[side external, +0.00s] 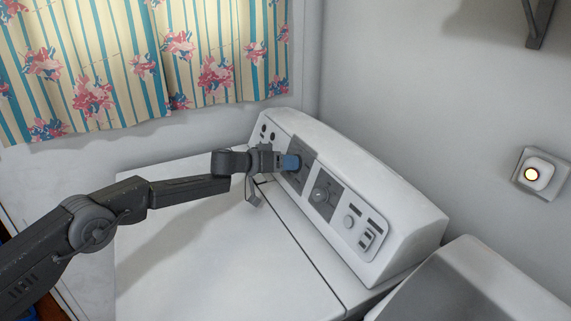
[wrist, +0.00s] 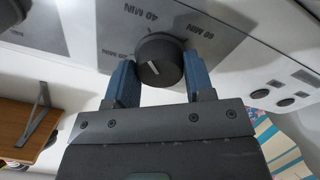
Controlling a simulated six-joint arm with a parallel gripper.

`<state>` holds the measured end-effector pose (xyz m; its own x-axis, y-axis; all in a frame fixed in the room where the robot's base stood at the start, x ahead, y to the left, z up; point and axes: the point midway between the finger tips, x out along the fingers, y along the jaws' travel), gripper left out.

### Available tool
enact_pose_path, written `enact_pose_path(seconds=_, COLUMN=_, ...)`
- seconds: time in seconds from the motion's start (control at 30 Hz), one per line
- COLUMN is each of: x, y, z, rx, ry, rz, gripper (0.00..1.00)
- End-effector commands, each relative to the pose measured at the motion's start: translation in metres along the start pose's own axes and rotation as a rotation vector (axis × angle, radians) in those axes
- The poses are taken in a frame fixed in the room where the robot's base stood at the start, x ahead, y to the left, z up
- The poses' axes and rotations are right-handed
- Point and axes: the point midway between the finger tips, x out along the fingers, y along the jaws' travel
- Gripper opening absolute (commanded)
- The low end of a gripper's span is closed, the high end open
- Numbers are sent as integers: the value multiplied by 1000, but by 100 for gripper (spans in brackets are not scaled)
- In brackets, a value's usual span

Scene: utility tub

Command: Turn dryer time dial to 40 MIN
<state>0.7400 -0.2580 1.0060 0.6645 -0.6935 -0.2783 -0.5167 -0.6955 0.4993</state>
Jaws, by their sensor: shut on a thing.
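The dryer time dial (wrist: 160,60) is a round dark knob with a white pointer line on its face, on a grey label plate. In the wrist view the 40 MIN label (wrist: 140,14) is above the dial and the 60 MIN label (wrist: 203,36) is to its right. In the side view my gripper (side external: 290,162) is at the control panel (side external: 375,190) and covers the dial.
A second knob (side external: 322,194) sits right of the gripper, with a smaller knob (side external: 349,222) and switches (side external: 367,238) beyond. The flat white dryer top (side external: 220,240) is clear. A curtain (side external: 150,60) hangs behind. A wall shelf bracket (wrist: 38,128) is off to the side.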

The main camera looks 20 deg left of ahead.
Motion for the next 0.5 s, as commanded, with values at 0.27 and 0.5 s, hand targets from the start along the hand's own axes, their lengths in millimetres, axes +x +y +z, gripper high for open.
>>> enact_pose_path(seconds=0.27, x=1, y=2, z=1, rx=60, ry=-6, rz=7, gripper=25)
enact_pose_path(seconds=0.5, x=1, y=1, z=2, rx=67, ry=-7, rz=7, gripper=25)
